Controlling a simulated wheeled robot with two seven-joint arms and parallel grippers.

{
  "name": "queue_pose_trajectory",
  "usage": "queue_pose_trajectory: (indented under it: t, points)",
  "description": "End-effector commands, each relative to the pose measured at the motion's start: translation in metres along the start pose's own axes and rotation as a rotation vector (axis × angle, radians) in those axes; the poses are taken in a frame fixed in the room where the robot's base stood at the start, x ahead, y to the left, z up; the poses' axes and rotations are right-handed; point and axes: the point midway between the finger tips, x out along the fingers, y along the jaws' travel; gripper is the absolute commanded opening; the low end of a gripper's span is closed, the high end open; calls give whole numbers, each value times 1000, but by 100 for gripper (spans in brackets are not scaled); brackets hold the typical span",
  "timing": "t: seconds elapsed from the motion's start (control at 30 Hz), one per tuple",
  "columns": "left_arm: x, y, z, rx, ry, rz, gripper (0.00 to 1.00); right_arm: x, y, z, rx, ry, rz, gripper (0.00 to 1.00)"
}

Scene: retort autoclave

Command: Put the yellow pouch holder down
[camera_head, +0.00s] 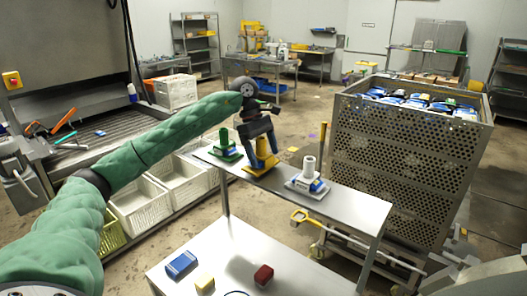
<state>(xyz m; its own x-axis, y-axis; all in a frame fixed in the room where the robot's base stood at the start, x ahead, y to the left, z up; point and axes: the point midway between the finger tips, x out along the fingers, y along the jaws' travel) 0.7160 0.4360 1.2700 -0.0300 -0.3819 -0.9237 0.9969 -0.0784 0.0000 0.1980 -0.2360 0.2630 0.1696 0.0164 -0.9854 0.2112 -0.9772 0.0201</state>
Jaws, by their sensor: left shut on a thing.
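The yellow pouch holder (261,164) is upright at the middle of the narrow metal shelf (345,204), its base at the shelf surface. I cannot tell whether it bears fully on the shelf. My left gripper (262,150) reaches in from the left and is shut on the holder's upper part, hiding some of it. A green holder (224,147) stands to its left and a white holder (308,172) to its right on the same shelf. My right gripper is not in view.
A perforated metal basket (400,160) full of blue-and-white packs stands close on the right. Below the shelf, a white table (215,262) carries a blue box (181,264), a yellow block (205,283) and a dark red block (263,275). White crates (140,206) stand at left. The shelf's right end is clear.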

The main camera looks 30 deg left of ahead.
Motion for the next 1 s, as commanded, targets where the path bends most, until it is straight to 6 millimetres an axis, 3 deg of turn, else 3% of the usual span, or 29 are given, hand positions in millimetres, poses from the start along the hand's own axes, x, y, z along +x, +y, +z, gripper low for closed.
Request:
queue_pose_trajectory:
  t: [0.2,0.6,0.63,0.7,1.0]
  points:
    - [9,0,-4,0,0,1,55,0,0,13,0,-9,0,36]
    - [11,0,-4,0,0,1,55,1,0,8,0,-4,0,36]
    - [11,0,-4,0,0,0,87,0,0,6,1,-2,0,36]
    - [11,0,-4,0,0,0,100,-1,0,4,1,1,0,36]
    - [10,0,-4,0,0,0,100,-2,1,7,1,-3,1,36]
